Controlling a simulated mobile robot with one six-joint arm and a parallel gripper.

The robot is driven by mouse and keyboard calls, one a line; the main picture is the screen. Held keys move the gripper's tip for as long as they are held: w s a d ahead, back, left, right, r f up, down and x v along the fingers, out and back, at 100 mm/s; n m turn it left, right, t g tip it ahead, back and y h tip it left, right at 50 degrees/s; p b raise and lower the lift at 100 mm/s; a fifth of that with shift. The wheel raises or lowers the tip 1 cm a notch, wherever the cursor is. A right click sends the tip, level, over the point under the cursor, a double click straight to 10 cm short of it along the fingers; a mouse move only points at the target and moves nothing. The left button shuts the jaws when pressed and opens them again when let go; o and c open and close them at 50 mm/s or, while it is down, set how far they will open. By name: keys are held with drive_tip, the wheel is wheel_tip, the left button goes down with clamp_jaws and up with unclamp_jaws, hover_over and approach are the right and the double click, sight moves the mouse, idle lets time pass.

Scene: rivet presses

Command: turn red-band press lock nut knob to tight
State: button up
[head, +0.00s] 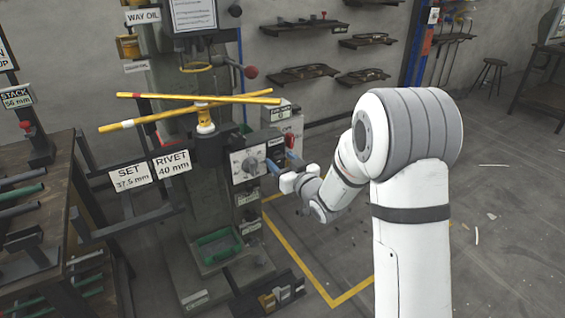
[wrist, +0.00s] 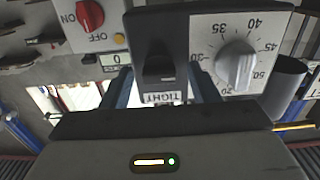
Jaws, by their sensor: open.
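The press (head: 180,205) stands left of centre in the head view, with a control box on its front. In the wrist view a black lock nut knob (wrist: 158,68) sits on a dark panel, with a label reading TIGHT (wrist: 162,97) beside it. My gripper (wrist: 163,90) is open, with one blue finger on each side of the knob. I cannot tell whether either finger touches it. In the head view my gripper (head: 279,169) is at the box's right side, and its fingers partly hide the knob area.
A white dial (wrist: 236,66) with a grey pointer is beside the knob. A red ON/OFF switch (wrist: 90,14) is on the other side. Yellow bars (head: 190,108) cross above the box. A green tray (head: 215,248) is below. The floor at right is mostly clear.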

drive_tip(key=c, duration=0.9)
drive_tip(key=shift+a, duration=0.1)
drive_tip(key=shift+c, duration=0.4)
